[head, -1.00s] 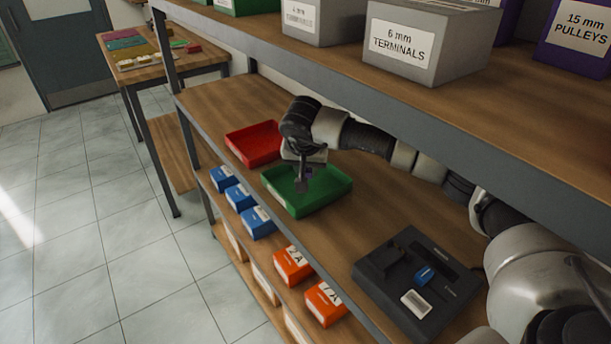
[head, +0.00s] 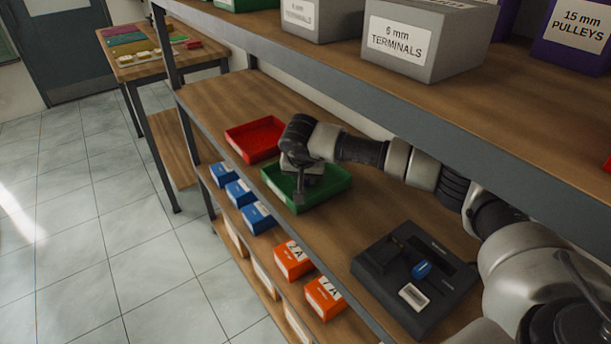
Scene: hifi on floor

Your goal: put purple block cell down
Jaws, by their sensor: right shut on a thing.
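My right gripper (head: 299,196) points down over the front part of the green tray (head: 335,188) on the middle shelf. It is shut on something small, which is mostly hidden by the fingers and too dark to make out. No purple block cell shows clearly in the head view. I cannot tell whether the held thing touches the tray. My left gripper is out of view.
A red tray (head: 256,139) stands left of the green one. A black charger-like device (head: 417,283) with a blue piece (head: 421,270) is at the shelf's right. Blue boxes (head: 239,193) and orange boxes (head: 293,261) line the lower shelf. The upper shelf (head: 480,95) overhangs my arm.

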